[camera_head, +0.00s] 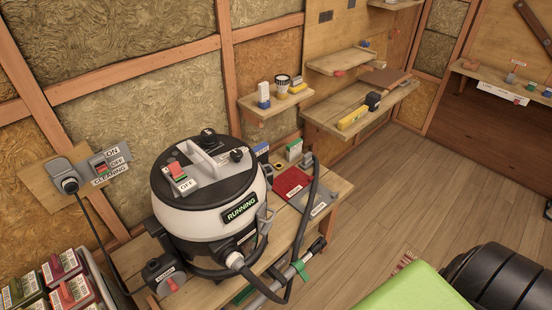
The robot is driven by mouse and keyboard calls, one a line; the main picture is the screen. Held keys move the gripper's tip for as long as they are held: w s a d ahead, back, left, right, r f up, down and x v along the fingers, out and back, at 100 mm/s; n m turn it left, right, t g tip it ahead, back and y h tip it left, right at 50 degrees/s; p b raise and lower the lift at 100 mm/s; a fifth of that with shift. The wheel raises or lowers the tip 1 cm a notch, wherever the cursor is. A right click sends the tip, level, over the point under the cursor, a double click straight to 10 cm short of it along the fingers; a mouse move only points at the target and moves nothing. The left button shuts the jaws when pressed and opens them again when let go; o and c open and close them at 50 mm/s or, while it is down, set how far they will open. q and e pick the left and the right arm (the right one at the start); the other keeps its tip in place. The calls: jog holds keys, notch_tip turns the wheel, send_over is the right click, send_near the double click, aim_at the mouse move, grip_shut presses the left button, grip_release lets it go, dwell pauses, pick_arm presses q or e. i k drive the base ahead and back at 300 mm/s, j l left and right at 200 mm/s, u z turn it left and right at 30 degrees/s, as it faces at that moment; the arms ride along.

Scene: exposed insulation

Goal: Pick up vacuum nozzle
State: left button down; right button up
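The vacuum (212,213), a white and black drum with a "RUNNING" label, stands on a wooden bench (335,192). Its black hose (312,205) leaves the front of the drum and loops up to the right over the bench. A grey tube (290,274) with a green piece on it and a dark end runs slanted along the bench's front side. It looks like the vacuum nozzle or its wand; I cannot tell where the nozzle begins. Its lower end is hidden near the bottom edge. Neither of my grippers shows in the head view.
A wall switch (105,163) and plugged cable are at left. Labelled boxes (55,283) stand at bottom left. Shelves (360,108) with small items hang on the wall. A green surface (415,290) and a black ribbed object (510,278) occupy the bottom right. The floor (430,190) between is clear.

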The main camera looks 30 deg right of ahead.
aim_at(307, 162)
jog(key=l+u, duration=0.3)
jog(key=l, duration=0.4)
jog(key=l+u, duration=0.3)
jog(key=l, duration=0.45)
jog(key=k+l+u, duration=0.15)
jog(key=l+u, duration=0.15)
jog(key=l, duration=0.4)
